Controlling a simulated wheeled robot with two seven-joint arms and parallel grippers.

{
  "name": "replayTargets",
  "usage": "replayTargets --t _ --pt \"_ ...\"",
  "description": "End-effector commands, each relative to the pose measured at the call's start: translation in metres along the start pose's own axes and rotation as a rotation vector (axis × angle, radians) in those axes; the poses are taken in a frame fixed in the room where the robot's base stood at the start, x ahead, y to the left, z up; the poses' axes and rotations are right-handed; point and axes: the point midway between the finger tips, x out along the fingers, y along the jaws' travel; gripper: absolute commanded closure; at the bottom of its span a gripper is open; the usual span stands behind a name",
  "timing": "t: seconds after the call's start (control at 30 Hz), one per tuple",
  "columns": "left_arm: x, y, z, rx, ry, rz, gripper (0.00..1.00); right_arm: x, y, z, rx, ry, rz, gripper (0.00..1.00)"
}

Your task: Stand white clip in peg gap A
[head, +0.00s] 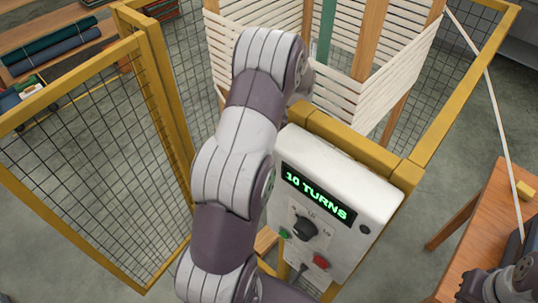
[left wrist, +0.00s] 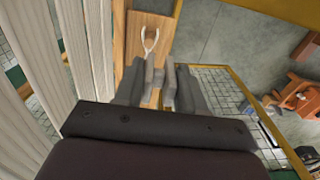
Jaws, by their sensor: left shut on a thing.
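The white clip (left wrist: 150,42) shows in the left wrist view as a pale forked piece, prongs pointing away from me, in front of a wooden board (left wrist: 134,38). My left gripper (left wrist: 158,88) is shut on its lower end. I cannot tell whether the clip touches the board. In the head view my left arm reaches up over the control box, and its gripper and the clip are hidden. No peg gap marked A can be made out. My right gripper (head: 512,278) is partly in view at the lower right corner, beside a wooden table; its jaws are unclear.
White yarn (head: 385,75) is wound around the wooden reel's posts, close to the left gripper's left side in the wrist view. A yellow mesh fence (head: 160,90) surrounds it. The control box (head: 340,190) reads "10 TURNS". A pale strand (head: 492,90) runs down to the table (head: 495,205).

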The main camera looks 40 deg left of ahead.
Motion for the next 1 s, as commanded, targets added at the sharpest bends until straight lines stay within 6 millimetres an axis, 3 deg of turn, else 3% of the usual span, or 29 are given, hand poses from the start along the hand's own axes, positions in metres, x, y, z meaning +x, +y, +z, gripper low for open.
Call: replayTargets --t 0.2,0.4,0.53,0.7,1.0 --pt "0.034 0.009 -0.064 -0.006 -0.001 -0.002 0.94 -0.026 0.0 -0.003 0.0 0.001 0.0 1.0" --pt "0.056 0.015 -0.096 -0.004 -0.001 -0.001 0.94 -0.033 0.0 -0.004 0.0 0.0 0.0 1.0" --pt "0.066 0.015 -0.1 -0.002 -0.002 -0.003 0.94 -0.039 0.0 -0.005 0.0 0.0 0.0 1.0" --pt "0.095 0.016 -0.1 -0.002 -0.001 -0.002 0.94 -0.051 0.0 -0.006 0.0 0.0 0.0 1.0" --pt "0.102 0.016 -0.1 -0.003 0.0 0.0 0.94 -0.047 0.0 -0.006 0.0 0.0 0.0 1.0"
